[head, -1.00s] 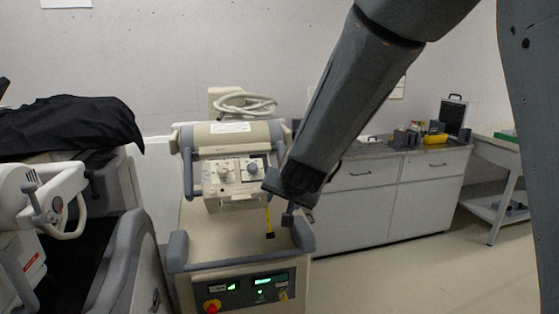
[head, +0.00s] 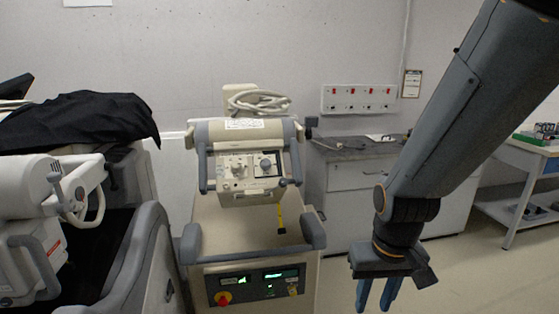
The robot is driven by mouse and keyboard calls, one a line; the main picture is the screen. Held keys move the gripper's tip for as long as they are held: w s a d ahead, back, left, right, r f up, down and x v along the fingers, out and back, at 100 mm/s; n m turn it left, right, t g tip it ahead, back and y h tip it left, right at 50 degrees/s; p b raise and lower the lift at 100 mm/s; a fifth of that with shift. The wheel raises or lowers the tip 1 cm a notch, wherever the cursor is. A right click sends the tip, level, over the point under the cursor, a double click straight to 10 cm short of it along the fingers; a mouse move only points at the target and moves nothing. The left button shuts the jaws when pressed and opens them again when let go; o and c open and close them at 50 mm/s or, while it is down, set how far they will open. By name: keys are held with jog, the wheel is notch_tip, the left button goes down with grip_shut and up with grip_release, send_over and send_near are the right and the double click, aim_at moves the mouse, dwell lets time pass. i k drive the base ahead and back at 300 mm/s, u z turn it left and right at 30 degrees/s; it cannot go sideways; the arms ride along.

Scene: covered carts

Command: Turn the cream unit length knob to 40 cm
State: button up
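The cream unit (head: 240,132) stands left of the middle, with its control head tilted towards me. Its front panel (head: 232,186) carries a pale knob (head: 239,170) on the left and a grey-blue knob (head: 265,165) on the right. The scale marks are too small to read, so I cannot tell which knob sets length or where it points. My gripper (head: 376,296) hangs at the lower right, well apart from the unit. Its two bluish fingers point down with a gap between them, and nothing shows between them.
A yellow strap (head: 280,219) hangs below the panel. The unit's base has a lit display panel (head: 258,285) with a red button (head: 223,298). A white machine with a black cover (head: 85,122) stands close on the left. A grey cabinet (head: 345,205) stands behind, right of the unit.

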aim_at(264, 164)
jog(key=u, duration=1.95)
jog(key=k, duration=1.65)
jog(key=z, duration=0.75)
jog(key=i, duration=0.45)
jog(key=u, duration=0.6)
jog(key=i, duration=1.75)
jog(key=z, duration=0.25)
